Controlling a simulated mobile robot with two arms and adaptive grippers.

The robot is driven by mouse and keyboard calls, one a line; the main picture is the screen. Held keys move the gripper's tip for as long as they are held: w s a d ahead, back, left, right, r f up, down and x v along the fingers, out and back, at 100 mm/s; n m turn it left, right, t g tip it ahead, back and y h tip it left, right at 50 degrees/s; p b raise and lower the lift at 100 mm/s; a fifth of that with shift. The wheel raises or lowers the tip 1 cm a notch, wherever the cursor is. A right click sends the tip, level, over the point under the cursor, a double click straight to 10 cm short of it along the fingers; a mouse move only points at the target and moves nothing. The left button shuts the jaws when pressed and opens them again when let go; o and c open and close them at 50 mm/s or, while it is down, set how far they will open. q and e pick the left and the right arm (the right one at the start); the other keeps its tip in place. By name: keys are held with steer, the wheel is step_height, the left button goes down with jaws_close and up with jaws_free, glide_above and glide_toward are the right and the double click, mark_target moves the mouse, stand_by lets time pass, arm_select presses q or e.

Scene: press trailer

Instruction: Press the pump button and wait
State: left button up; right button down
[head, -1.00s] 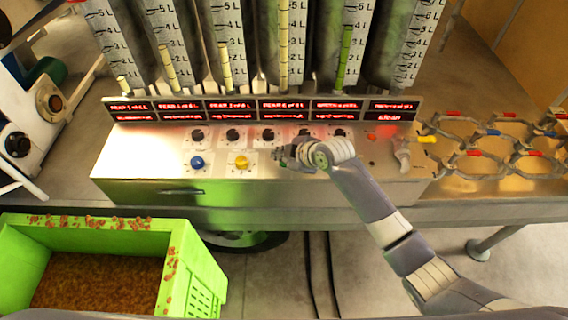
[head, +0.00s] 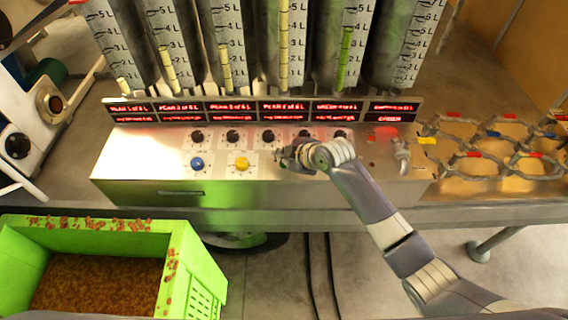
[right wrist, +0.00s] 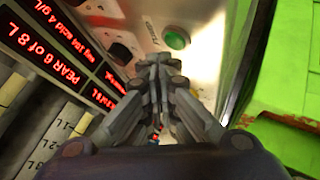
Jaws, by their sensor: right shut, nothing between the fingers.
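The steel control panel (head: 130,165) carries a blue button (head: 197,163), a yellow button (head: 241,162) and a row of black knobs (head: 232,135). My right gripper (head: 280,154) is shut and empty just right of the yellow button, low over the panel. It hides part of the panel there. In the right wrist view, its fingertips (right wrist: 158,62) are together. A green button (right wrist: 176,40) shows just beyond them; I cannot tell whether they touch the panel. I cannot read which button is the pump's. My left gripper is not in view.
Tall graduated cylinders (head: 285,50) stand behind the panel, above red displays (head: 285,110). A green crate (head: 195,265) of brown contents is at lower left. A wire rack (head: 490,160) stands at right. A grey tap-like part (head: 402,155) is at the panel's right end.

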mark_target(282, 166)
steer(key=shift+f, duration=0.1)
steer(key=shift+f, duration=0.3)
steer(key=shift+f+b, duration=0.4)
steer(key=shift+f, duration=0.05)
stand_by(0.6)
steer(key=shift+r, duration=0.1)
steer(key=shift+r+p, duration=0.75)
steer(key=shift+p, duration=0.1)
step_height(282, 166, up, 5)
steer(key=p, duration=0.4)
steer(key=shift+p, duration=0.3)
